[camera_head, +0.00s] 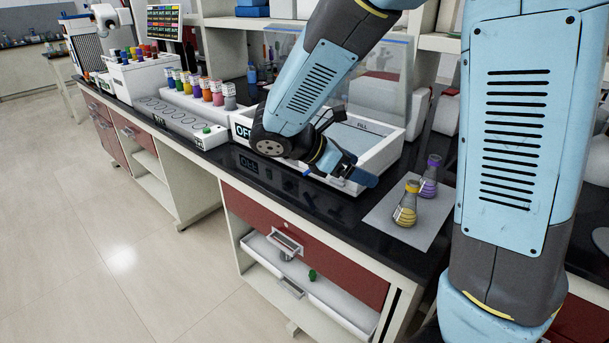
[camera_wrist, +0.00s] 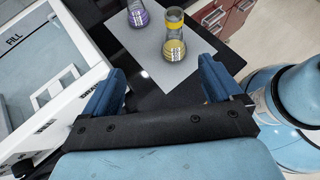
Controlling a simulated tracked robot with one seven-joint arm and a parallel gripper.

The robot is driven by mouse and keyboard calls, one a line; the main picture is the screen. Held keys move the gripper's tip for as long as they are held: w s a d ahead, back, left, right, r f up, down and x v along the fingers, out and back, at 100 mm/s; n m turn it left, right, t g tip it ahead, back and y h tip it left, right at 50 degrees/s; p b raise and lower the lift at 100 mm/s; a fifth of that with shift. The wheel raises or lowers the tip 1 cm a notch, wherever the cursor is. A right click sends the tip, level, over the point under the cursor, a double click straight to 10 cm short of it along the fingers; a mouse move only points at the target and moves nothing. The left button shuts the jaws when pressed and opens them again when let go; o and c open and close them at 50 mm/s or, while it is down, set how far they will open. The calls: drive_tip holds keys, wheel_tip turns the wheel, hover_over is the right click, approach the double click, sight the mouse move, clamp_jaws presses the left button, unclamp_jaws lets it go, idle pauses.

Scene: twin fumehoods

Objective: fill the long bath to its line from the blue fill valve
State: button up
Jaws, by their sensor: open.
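The long bath is a white-rimmed basin (camera_head: 393,152) with a grey-blue inside and a FILL mark, on the black bench in the head view. Part of it shows at the left of the wrist view (camera_wrist: 88,80), with the FILL mark and a small white frame at its near end. My gripper (camera_head: 350,168) is open at the bath's front right corner, above the bench edge. In the wrist view its two blue fingers (camera_wrist: 160,86) stand wide apart with nothing between them. I cannot make out the blue fill valve for certain; my arm hides part of the bath. The water level is unclear.
A yellow flask (camera_head: 405,208) and a purple flask (camera_head: 429,178) stand on a grey mat (camera_head: 384,214) right of the bath. A white rack (camera_head: 172,98) with several colored-cap bottles stands left. The left floor is clear.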

drive_tip(key=w+a+f+n+t+h, duration=0.2)
drive_tip(key=w+a+f+n+t, duration=0.2)
drive_tip(key=a+n, duration=0.35)
drive_tip(key=n+t, duration=0.7)
drive_tip(key=n, duration=0.2)
approach(308, 172)
drive_tip(key=shift+m+y, duration=0.25)
drive_tip(key=shift+y, duration=0.05)
drive_tip(key=x, duration=0.8)
drive_tip(key=shift+w+d+r, duration=0.1)
drive_tip(key=shift+d+r, duration=0.15)
drive_tip(key=shift+d, duration=0.05)
drive_tip(key=shift+c, duration=0.3)
drive_tip(key=c, duration=1)
